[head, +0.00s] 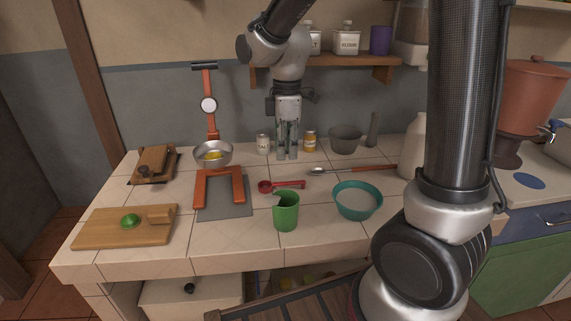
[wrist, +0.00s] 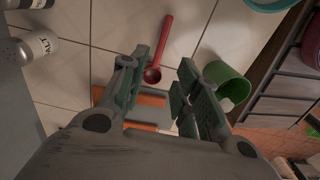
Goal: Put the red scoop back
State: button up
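The red scoop (head: 290,184) lies flat on the tiled counter, its bowl to the left and its handle to the right, just behind a green cup (head: 286,213). In the wrist view the scoop (wrist: 163,45) shows beyond my fingertips, with its bowl nearest the gap between them. My gripper (head: 287,153) points down above the counter, behind the scoop and apart from it. In the wrist view my gripper (wrist: 164,78) has its fingers spread with nothing between them.
An orange U-shaped frame (head: 201,188) on a grey plate is left of the scoop. A teal bowl (head: 357,202) is to the right. A salt shaker (head: 263,144) and an amber jar (head: 310,141) flank my gripper. A long-handled spoon (head: 350,169) lies behind the teal bowl.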

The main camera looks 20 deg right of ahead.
jog(key=s+d+r+m+t, duration=0.2)
jog(key=s+d+r+m, duration=0.3)
jog(key=s+d+m, duration=0.2)
jog(key=s+d+r+m+t, duration=0.2)
jog(key=s+d+r+m, duration=0.3)
jog(key=s, duration=0.7)
jog(key=d+m, duration=0.2)
jog(key=m, duration=0.1)
jog(key=shift+d+m, duration=0.35)
jog(key=shift+m, duration=0.05)
